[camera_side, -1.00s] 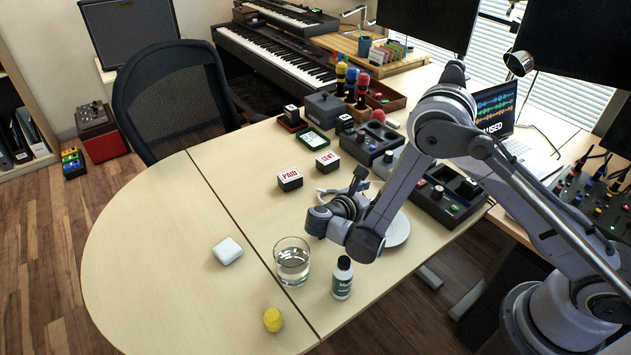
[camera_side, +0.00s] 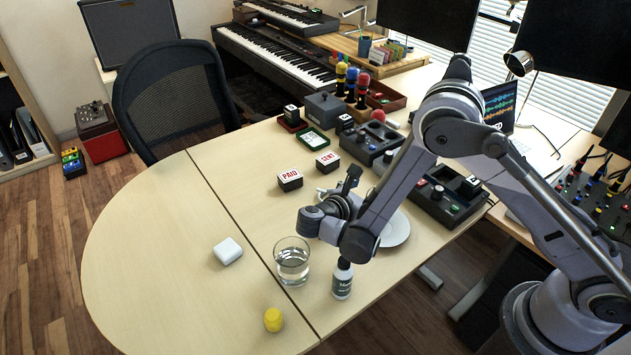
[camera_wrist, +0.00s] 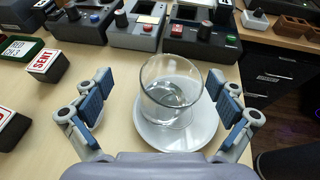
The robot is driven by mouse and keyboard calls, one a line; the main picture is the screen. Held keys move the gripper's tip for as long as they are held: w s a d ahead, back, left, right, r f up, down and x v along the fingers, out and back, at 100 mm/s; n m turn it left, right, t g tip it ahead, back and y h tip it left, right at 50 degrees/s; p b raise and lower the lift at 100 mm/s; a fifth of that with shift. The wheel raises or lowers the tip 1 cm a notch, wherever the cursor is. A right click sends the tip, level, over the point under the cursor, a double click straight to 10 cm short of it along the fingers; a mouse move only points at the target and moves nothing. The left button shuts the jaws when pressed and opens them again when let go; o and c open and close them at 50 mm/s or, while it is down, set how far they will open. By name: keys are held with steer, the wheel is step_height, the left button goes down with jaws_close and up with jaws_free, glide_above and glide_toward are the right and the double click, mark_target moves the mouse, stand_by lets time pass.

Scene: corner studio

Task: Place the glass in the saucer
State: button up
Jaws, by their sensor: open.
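In the wrist view, a clear glass (camera_wrist: 172,92) holding some liquid stands upright on a white saucer (camera_wrist: 205,135), inside its rim. My gripper (camera_wrist: 158,88) is open, one blue-padded finger on each side of the glass, with a gap on both sides. In the side view my gripper (camera_side: 340,190) is over the table, left of the saucer (camera_side: 397,232). My arm covers much of the saucer there, and I cannot make out the glass on it. A similar glass (camera_side: 292,264) with liquid stands apart on the bare table.
A yellow object (camera_side: 273,319) and a white case (camera_side: 227,251) lie nearby. PAID (camera_side: 290,179) and SENT (camera_side: 328,161) blocks and control boxes (camera_side: 445,200) sit beyond. The left table half is mostly clear.

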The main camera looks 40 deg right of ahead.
steer(key=v, duration=0.9)
steer(key=d+r+m+y, duration=0.6)
steer(key=d+r, duration=0.1)
steer(key=r, duration=0.1)
steer(key=s+r+m+t+y, duration=0.2)
steer(key=s+m+y, duration=0.2)
steer(key=s+m, duration=0.2)
steer(key=s+r+m+t+y, duration=0.2)
steer(key=s+m+y, duration=0.1)
steer(key=s+m, duration=0.3)
steer(key=shift+d+r+m+t+y, duration=0.25)
steer(key=shift+d+m+t+y, duration=0.15)
steer(key=shift+m, duration=0.6)
steer(key=shift+o, duration=0.5)
stand_by(0.3)
